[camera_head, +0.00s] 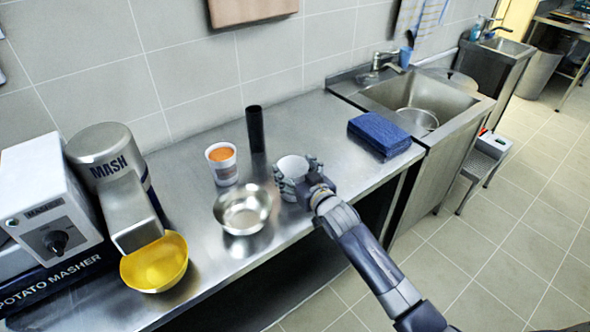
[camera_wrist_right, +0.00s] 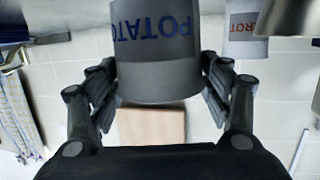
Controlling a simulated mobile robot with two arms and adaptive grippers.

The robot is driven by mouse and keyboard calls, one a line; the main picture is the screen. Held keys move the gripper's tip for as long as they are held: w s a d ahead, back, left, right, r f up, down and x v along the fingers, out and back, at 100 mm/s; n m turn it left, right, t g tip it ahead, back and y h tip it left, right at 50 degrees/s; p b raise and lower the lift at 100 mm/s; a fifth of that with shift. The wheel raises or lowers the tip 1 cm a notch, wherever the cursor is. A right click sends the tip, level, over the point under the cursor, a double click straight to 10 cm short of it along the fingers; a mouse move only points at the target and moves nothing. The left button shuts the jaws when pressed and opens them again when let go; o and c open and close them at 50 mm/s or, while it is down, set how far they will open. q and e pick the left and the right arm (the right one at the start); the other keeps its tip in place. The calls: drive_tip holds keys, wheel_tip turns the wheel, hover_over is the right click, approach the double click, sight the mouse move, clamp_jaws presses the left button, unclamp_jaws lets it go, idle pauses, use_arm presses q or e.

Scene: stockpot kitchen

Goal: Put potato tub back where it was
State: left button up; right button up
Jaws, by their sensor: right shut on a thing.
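The potato tub is a white tub (camera_head: 293,170) on or just above the steel counter, right of the steel bowl. In the right wrist view the tub (camera_wrist_right: 158,52) fills the upper middle, with the word POTATO showing upside down. My right gripper (camera_head: 299,182) is shut on the tub, with its fingers on either side of it. Whether the tub's base touches the counter is hard to tell. My left gripper is not in view.
A carrot tub (camera_head: 222,163) with orange contents, a black cylinder (camera_head: 255,129) and a steel bowl (camera_head: 243,208) stand close to the left. A blue folded cloth (camera_head: 379,134) lies right, before the sink (camera_head: 418,92). A yellow bowl (camera_head: 155,262) sits under the masher (camera_head: 121,190).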

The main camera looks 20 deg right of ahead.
drive_tip(key=o, duration=1.4)
drive_tip(key=shift+r, duration=0.15)
drive_tip(key=b+v, duration=0.1)
drive_tip(key=v, duration=1.1)
